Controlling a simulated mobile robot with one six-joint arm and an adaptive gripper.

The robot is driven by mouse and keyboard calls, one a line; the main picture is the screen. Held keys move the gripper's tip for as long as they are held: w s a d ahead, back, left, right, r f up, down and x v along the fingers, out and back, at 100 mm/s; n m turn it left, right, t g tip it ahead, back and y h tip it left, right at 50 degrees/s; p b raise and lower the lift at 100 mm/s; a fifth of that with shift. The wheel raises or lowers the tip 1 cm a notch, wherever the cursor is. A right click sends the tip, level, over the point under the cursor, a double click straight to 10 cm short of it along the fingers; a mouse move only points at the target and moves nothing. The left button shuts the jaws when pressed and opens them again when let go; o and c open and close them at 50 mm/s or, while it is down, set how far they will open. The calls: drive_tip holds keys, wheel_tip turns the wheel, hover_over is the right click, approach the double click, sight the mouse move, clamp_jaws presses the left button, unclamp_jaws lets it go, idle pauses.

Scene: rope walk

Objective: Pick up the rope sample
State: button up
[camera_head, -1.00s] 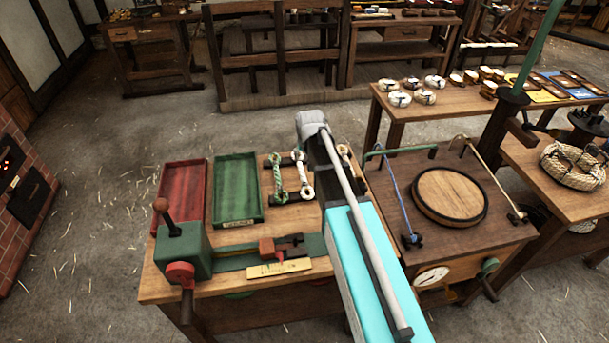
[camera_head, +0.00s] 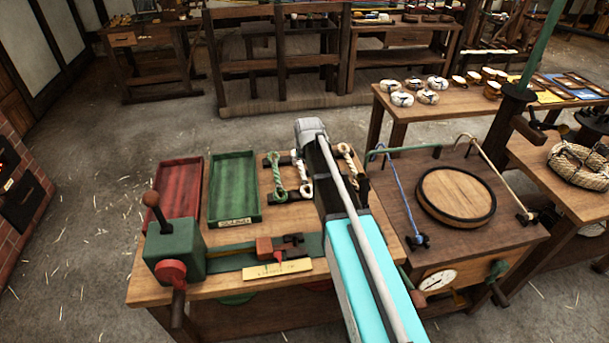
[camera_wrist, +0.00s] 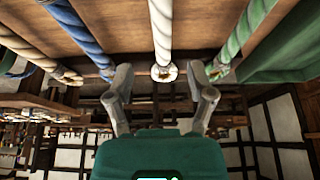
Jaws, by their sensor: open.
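Several short rope samples lie on the wooden bench (camera_head: 205,288). The green one (camera_head: 276,175) is clear of my arm in the head view; the white one (camera_head: 305,177) is partly hidden by it. A tan one (camera_head: 348,162) shows beyond my arm. In the wrist view my gripper (camera_wrist: 161,75) is open and empty. The white sample (camera_wrist: 161,28) runs between the lines of its two fingers, its end near the fingertips. A blue sample (camera_wrist: 76,26) is to the left and the green one (camera_wrist: 238,38) to the right. My gripper is hidden in the head view.
A green tray (camera_head: 235,202) and a red tray (camera_head: 174,190) sit left of the samples. A green vise-like device (camera_head: 174,249) is on the front left of the bench. A machine with a round wooden disc (camera_head: 456,195) stands to the right.

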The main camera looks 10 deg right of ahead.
sight(302, 169)
idle(0.4)
drive_tip(key=b+x, duration=0.3)
drive_tip(key=shift+s+a+f, duration=0.15)
drive_tip(key=shift+s+f, duration=0.05)
drive_tip(key=shift+f, duration=0.05)
drive_tip(key=shift+b+x, duration=1)
drive_tip(key=shift+b, duration=0.05)
drive_tip(key=shift+c, duration=0.3)
clamp_jaws()
